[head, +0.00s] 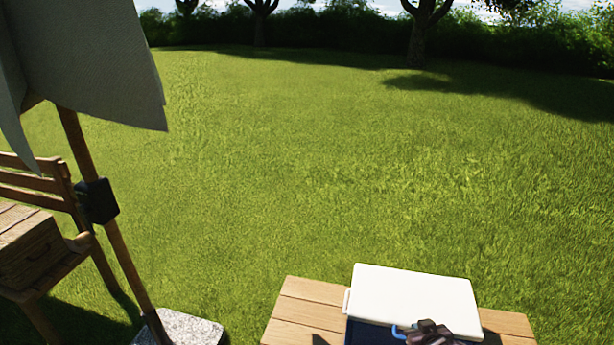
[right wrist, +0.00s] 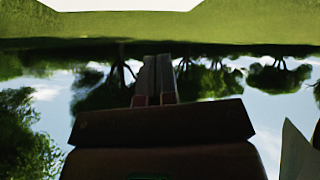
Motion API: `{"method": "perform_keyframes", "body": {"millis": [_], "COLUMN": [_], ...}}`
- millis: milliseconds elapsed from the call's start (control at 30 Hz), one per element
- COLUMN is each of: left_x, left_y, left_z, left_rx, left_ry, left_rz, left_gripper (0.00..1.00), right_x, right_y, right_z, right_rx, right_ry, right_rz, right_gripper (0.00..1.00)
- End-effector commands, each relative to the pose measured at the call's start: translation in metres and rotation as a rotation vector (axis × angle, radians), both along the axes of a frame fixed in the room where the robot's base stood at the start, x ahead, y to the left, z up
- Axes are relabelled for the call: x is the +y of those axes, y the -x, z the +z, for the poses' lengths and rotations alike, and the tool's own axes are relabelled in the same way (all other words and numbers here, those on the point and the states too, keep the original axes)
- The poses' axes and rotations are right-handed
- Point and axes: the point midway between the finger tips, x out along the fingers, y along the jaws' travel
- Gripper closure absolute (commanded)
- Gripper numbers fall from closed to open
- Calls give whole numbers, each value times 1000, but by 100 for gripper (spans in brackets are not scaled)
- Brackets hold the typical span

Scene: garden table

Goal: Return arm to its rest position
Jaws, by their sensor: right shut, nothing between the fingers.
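My right gripper (head: 430,333) shows dark at the bottom edge of the head view, in front of a cooler-like box with a white lid (head: 415,297). In the right wrist view its two fingers (right wrist: 157,78) are together with nothing between them. That view is upside down, with trees and sky behind the fingers. The box's dark blue body (head: 365,335) is partly cut off by the frame edge. Whether the gripper touches the box, I cannot tell. My left gripper is out of view.
The box stands on a wooden table (head: 305,308). At left are a wooden bench (head: 30,185), a wooden chest (head: 30,245), and a parasol with a grey canopy (head: 90,60), leaning pole (head: 120,245) and stone base (head: 190,328). Open lawn (head: 300,170) lies beyond.

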Motion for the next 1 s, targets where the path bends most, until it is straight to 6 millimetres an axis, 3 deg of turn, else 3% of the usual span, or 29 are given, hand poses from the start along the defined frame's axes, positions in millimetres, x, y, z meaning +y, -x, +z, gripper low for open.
{"method": "perform_keyframes", "body": {"millis": [267,467,633,800,1000], "left_x": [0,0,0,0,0], "left_y": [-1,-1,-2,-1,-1], "left_z": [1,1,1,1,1], "left_rx": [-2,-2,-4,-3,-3], "left_ry": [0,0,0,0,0], "left_rz": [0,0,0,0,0], "left_gripper": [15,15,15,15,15], "right_x": [25,22,10,1,-1], "right_y": [41,99,157,203,222], "right_z": [35,45,38,15,4], "right_rx": [-177,-244,-219,-141,-104], "right_ry": [26,22,-15,-30,-33], "right_rz": [141,131,54,-2,-16], "right_gripper": [100,100,100,100,100]}}
